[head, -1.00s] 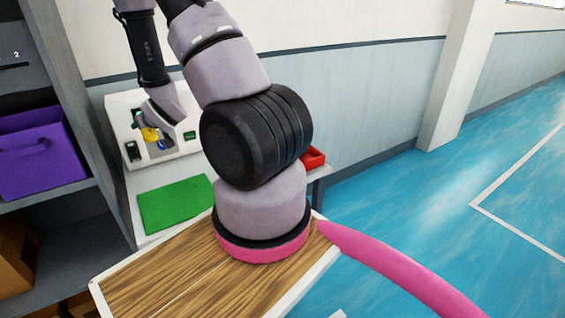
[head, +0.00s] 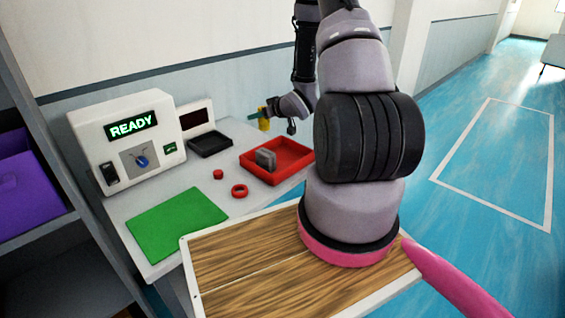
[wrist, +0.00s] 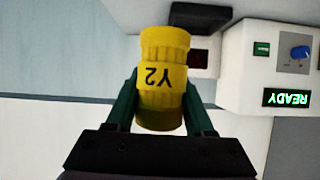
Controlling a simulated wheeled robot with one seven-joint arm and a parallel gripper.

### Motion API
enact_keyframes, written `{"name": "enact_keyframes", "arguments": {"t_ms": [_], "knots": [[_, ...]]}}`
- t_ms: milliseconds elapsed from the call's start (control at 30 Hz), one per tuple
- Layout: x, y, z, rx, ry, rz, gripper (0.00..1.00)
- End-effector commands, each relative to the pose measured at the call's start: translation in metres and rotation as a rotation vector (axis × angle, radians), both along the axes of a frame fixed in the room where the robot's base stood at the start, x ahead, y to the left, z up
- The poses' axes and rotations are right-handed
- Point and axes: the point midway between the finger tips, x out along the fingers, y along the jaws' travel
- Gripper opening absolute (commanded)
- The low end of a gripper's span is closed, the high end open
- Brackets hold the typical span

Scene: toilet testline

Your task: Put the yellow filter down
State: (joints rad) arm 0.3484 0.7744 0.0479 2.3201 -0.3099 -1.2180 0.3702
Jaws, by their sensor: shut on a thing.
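The yellow filter (wrist: 163,105) is a ribbed cylinder marked "Y2", upside down in the wrist view. My gripper (wrist: 163,95) is shut on it, with one green finger on each side. In the head view the filter (head: 264,124) shows small, at the end of my arm. It is held in the air above the back of the table, behind the red tray (head: 300,150). My gripper (head: 268,112) is partly hidden by its own wrist there.
A white machine (head: 95,150) reading "READY" stands at the table's back left. A black tray (head: 209,143) lies beside it. The red tray holds a grey block (head: 265,159). A red ring (head: 240,191), a red cap (head: 218,174) and a green mat (head: 176,222) lie in front.

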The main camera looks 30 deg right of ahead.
Motion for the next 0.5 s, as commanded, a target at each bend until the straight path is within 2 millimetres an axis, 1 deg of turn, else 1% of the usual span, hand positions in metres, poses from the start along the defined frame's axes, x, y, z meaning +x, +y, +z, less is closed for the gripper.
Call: {"name": "enact_keyframes", "arguments": {"t_ms": [33,200,300,400,467,500], "knots": [[-0.001,-0.016,-0.007,0.003,-0.002,0.03,0.0],[-0.01,-0.045,-0.021,-0.003,-0.02,0.149,0.0],[-0.015,-0.057,-0.026,-0.01,-0.03,0.194,0.0],[-0.019,-0.062,-0.031,-0.012,-0.035,0.219,0.0],[-0.02,-0.063,-0.038,-0.014,-0.036,0.225,0.0],[-0.02,-0.063,-0.045,-0.013,-0.034,0.228,0.0]]}}
